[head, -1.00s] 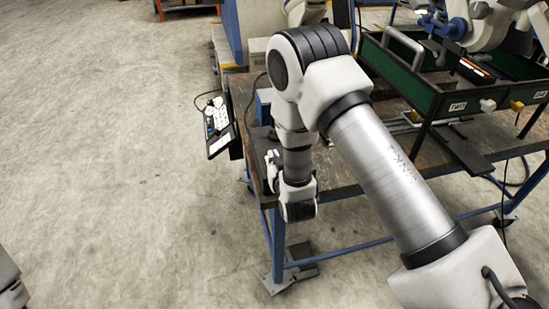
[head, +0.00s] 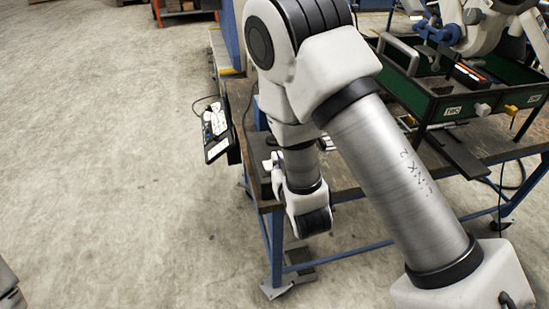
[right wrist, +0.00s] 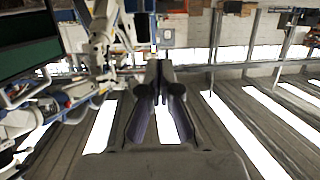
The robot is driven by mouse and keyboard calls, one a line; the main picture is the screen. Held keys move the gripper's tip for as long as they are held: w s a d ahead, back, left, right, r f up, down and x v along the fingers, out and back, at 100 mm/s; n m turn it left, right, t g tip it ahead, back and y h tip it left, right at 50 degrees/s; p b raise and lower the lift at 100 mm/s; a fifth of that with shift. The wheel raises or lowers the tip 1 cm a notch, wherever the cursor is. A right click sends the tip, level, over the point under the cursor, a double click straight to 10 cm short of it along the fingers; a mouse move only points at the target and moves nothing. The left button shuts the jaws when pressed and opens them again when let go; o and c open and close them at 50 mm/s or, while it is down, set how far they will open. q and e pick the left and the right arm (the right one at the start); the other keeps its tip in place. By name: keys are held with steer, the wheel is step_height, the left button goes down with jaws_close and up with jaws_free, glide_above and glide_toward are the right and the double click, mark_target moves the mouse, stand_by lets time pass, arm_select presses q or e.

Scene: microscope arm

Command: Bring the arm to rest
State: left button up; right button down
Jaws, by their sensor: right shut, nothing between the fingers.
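My right arm, white with a bare metal link, reaches in the head view from the lower right up to a bent elbow, then down to its wrist over the bench's left corner. Its gripper is mostly hidden there. In the right wrist view my right gripper (right wrist: 160,75) shows as two dark fingers, shut with nothing between them, clear of other objects. A white and blue jointed arm (head: 480,22) stands at the upper right of the head view; a white jointed arm (right wrist: 103,38) also shows in the right wrist view. My left gripper is not in view.
The bench (head: 350,185) has a dark top and blue legs. A green-lined case (head: 455,107) with a grey handle stands on its right. A control panel (head: 215,130) hangs at the bench's left edge. The floor (head: 100,150) to the left is clear.

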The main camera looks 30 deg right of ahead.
steer(key=shift+s+r, duration=0.2)
steer(key=shift+s, duration=0.2)
steer(key=s+f+g, duration=0.3)
steer(key=s+f, duration=0.2)
steer(key=f, duration=0.3)
steer(key=s+f+g+y, duration=0.1)
steer(key=s+f+g, duration=0.1)
steer(key=s+f, duration=0.35)
steer(key=s+f+g, duration=0.3)
steer(key=f, duration=0.6)
steer(key=s+a+f+n+g+y, duration=0.1)
steer(key=s+f+g, duration=0.2)
steer(key=s, duration=0.4)
steer(key=s+a+f+n+g+y, duration=0.1)
steer(key=s+f+g, duration=0.1)
steer(key=s+g, duration=0.2)
steer(key=s, duration=0.2)
steer(key=shift+s+a+f+y, duration=0.15)
steer(key=shift+s+f+y, duration=0.15)
steer(key=shift+s+f, duration=0.1)
